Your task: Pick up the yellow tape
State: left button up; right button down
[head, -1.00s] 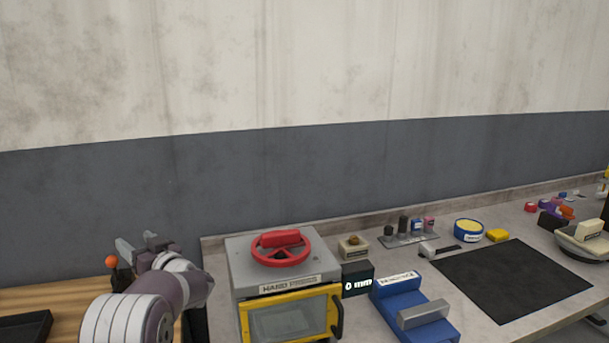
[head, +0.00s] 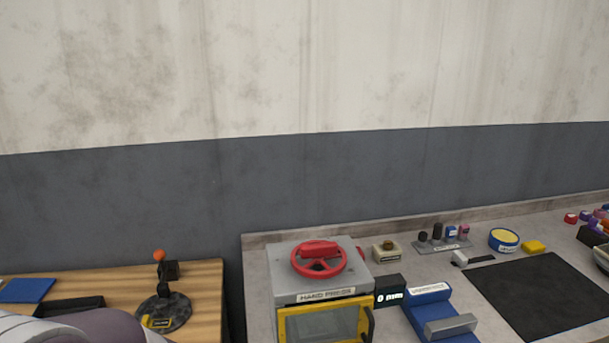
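No object is plainly marked as the yellow tape in the head view. A round blue item with a pale yellow top and a white label (head: 503,240) sits at the back right of the grey bench. I cannot tell whether either is the tape. Part of my arm shows at the bottom left, but neither of my grippers is in view.
A grey hand press (head: 285,276) with a red wheel stands at the grey bench's left end. A black mat (head: 545,295) lies at right. A lever with an orange knob (head: 159,256) stands on the wooden table (head: 205,290), across a dark gap.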

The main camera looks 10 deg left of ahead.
aim_at(147, 322)
jog(key=u, duration=1.3)
jog(key=z, duration=0.45)
jog(key=j+z, duration=0.15)
jog(key=z, duration=0.25)
jog(key=j+z, duration=0.1)
jog(key=z, duration=0.35)
jog(key=j+z, duration=0.1)
jog(key=z, duration=0.3)
jog(key=k+j+z, duration=0.1)
jog(key=j+z, duration=0.15)
jog(key=j, duration=0.2)
jog(key=k+j+z, duration=0.15)
jog(key=j+z, duration=0.15)
jog(key=k+j+z, duration=0.25)
jog(key=j, duration=0.25)
jog(key=k+j+z, duration=0.15)
jog(key=j+z, duration=0.15)
jog(key=k+j, duration=0.3)
jog(key=j, duration=0.15)
